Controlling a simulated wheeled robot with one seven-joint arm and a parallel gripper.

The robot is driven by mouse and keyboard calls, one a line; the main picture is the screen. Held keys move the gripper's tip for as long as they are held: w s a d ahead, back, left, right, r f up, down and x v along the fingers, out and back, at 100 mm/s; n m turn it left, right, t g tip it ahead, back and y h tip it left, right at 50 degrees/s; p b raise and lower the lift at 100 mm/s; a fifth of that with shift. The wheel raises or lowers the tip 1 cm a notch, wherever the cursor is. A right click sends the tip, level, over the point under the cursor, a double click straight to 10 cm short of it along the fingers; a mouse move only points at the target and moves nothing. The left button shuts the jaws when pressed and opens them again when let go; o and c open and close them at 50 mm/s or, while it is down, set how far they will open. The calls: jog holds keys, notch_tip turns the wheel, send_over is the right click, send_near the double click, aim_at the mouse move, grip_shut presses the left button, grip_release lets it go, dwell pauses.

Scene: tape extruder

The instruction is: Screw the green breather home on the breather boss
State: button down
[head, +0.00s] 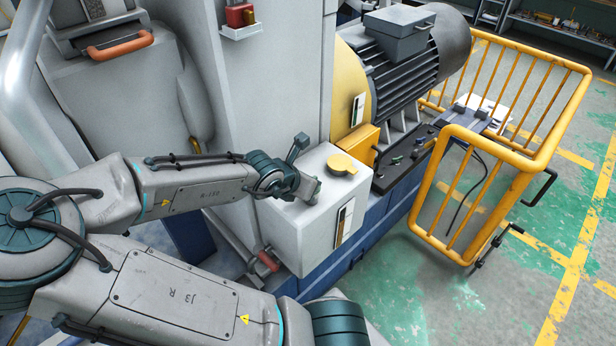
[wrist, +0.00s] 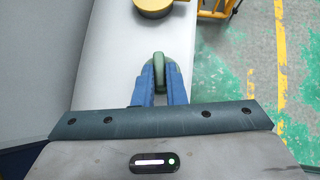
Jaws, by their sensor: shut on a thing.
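The green breather (wrist: 160,65) shows in the wrist view between the blue fingers of my gripper (wrist: 161,84), which is shut on it. It appears over the top of the pale grey tank (wrist: 111,55). The breather boss is hidden beneath it, so I cannot tell how far down the breather sits. In the head view my gripper (head: 308,192) is at the left part of the tank top (head: 310,165). The breather cannot be made out there behind my wrist.
A yellow cap (head: 343,165) stands on the same tank, close to my gripper; it also shows in the wrist view (wrist: 153,8). A tall grey cabinet (head: 262,80) rises behind. A motor (head: 410,60) and yellow guard rails (head: 490,150) are to the right. Green floor lies open beyond.

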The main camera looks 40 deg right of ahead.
jog(key=shift+w+r+m+g+p, duration=0.2)
jog(key=shift+m+g+p, duration=0.25)
jog(key=shift+p, duration=0.75)
jog(key=shift+f, duration=0.2)
jog(key=shift+s, duration=0.1)
jog(key=c, duration=1.4)
grip_release()
jog(key=shift+r, duration=0.1)
jog(key=shift+r+p, duration=1.35)
jog(key=shift+p, duration=0.05)
jog(key=shift+f+b, duration=0.2)
jog(key=shift+b, duration=0.15)
